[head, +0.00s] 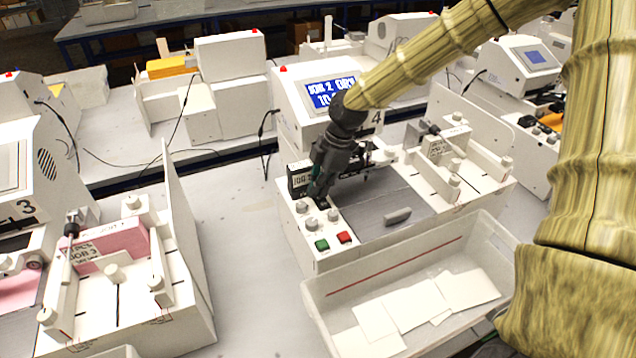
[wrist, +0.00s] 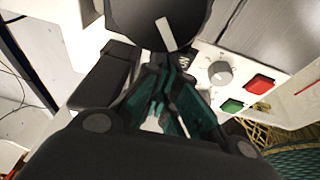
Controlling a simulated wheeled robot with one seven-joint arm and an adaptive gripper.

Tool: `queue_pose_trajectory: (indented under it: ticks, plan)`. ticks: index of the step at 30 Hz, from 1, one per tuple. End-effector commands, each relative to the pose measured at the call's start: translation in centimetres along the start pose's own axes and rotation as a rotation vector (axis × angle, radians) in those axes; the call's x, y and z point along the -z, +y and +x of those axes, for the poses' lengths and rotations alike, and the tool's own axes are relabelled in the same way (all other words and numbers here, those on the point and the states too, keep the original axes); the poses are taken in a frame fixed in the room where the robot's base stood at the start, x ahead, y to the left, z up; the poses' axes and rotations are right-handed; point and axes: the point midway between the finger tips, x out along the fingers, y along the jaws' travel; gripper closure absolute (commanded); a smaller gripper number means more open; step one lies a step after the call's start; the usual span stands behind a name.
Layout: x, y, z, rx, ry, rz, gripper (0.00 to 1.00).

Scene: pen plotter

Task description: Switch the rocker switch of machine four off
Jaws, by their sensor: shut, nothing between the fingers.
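Machine four (head: 300,95) is a white unit with a lit blue screen (head: 331,93) and a "4" on its front. Its control panel (head: 330,258) carries several grey knobs, a green button (head: 321,245) and a red button (head: 345,237). My gripper (head: 318,196) is shut and empty, pointing down at the panel's rear part, beside a black counter box (head: 298,180). I cannot make out the rocker switch; the gripper covers part of the panel. In the wrist view the fingers (wrist: 158,88) are closed together, left of a knob (wrist: 220,73). Contact cannot be told.
A white bin (head: 340,290) with paper sheets stands in front of machine four. Machine three (head: 20,165) is at the left, with a tall side plate (head: 185,225). My arm crosses the upper right. Bare table lies between the machines.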

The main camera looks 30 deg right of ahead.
Motion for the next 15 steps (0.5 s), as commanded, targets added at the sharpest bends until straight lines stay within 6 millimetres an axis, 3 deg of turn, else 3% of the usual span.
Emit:
queue_pose_trajectory:
  ticks: [15]
  plan:
    - [-0.1, 0.23, 0.15, 0.03, -0.002, 0.011, 1.0]
